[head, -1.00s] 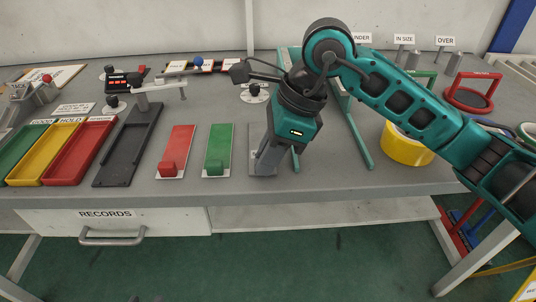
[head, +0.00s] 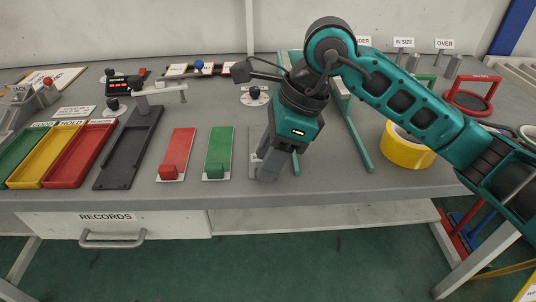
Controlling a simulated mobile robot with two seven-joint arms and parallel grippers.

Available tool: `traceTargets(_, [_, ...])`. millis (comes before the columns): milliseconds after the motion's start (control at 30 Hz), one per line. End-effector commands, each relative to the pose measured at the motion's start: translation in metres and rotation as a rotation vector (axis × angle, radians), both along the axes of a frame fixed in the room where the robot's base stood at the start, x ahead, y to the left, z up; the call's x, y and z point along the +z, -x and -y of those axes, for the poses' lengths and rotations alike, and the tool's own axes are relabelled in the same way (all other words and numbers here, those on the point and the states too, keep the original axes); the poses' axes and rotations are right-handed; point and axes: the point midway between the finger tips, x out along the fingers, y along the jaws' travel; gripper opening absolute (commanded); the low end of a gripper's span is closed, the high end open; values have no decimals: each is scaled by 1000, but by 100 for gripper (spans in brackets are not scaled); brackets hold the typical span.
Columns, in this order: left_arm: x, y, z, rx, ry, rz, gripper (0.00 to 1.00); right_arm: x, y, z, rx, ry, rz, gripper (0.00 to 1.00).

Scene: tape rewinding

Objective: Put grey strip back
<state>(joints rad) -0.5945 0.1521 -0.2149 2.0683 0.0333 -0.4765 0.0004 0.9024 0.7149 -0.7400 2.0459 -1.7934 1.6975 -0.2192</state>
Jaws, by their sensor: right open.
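A grey strip (head: 255,140) lies on the bench right of the green strip, its lower part hidden behind my right gripper. My right gripper (head: 267,172) points down over the strip's near end, with its grey fingers open. I cannot tell whether the fingers touch the strip or the bench. The red strip (head: 178,150) and the green strip (head: 218,147) lie to the left, each with a raised block at its near end. My left gripper is not in view.
A dark grey tray (head: 115,182) and red, yellow and green trays stand at the left. A yellow tape roll (head: 405,150) lies to the right. A teal frame (head: 360,150) stands behind my arm. A drawer (head: 150,229) is under the bench front.

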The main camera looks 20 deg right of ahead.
Motion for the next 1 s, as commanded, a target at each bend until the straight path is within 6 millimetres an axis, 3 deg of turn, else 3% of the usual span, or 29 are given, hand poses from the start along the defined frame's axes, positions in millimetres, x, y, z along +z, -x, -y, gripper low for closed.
traceTargets(300, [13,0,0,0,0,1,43,66,6,26,-2,1,7,42])
traceTargets(500, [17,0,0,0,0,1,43,96,10,38,-3,0,4,42])
traceTargets(700, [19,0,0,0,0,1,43,106,12,43,-2,1,2,42])
traceTargets(1000, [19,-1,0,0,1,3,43,106,12,43,-2,0,1,42])
